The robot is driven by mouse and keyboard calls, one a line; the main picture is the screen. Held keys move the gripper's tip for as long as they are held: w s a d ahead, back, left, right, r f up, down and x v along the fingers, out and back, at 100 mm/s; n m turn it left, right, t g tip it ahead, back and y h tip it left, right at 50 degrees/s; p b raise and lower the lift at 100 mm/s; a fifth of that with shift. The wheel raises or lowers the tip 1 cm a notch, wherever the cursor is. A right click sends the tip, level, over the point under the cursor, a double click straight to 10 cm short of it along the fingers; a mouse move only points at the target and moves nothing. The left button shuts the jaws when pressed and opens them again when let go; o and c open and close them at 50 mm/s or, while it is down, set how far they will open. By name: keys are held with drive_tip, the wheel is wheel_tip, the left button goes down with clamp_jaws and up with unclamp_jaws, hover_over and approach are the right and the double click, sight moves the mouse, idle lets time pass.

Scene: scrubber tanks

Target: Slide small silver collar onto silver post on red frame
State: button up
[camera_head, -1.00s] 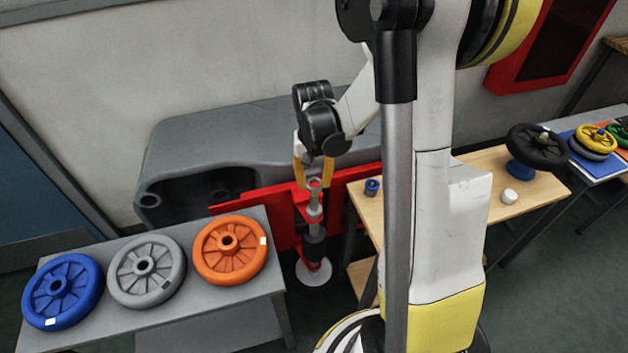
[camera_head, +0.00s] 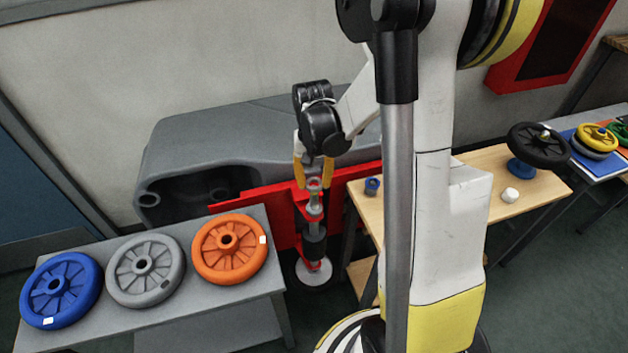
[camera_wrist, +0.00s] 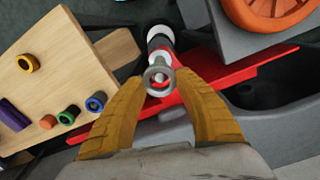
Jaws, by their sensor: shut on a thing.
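My gripper (camera_head: 314,180) is at the red frame (camera_head: 271,213), with its yellow fingers pointing down. It is shut on the small silver collar (camera_wrist: 158,78), a grey ring between the fingertips in the wrist view. The collar also shows in the head view (camera_head: 314,184). The silver post (camera_head: 314,207) stands on the red frame just below the fingertips, above a dark cylinder (camera_head: 314,245) and a white disc. In the wrist view the post (camera_wrist: 163,60) appears directly beyond the ring, nearly in line with it. I cannot tell whether the collar is around the post's tip or just above it.
A grey bench (camera_head: 190,305) with blue, grey and orange wheels stands at the left. A wooden table (camera_head: 450,190) at the right carries small coloured rings and a black wheel (camera_head: 538,146). A grey tank body (camera_head: 230,140) lies behind the frame.

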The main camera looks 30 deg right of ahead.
drive_tip(key=shift+f, duration=0.45)
drive_tip(key=shift+b, duration=0.35)
drive_tip(key=shift+f+b, duration=0.7)
drive_tip(key=shift+f, duration=0.2)
drive_tip(key=o, duration=1.3)
drive_tip(key=shift+r, duration=0.25)
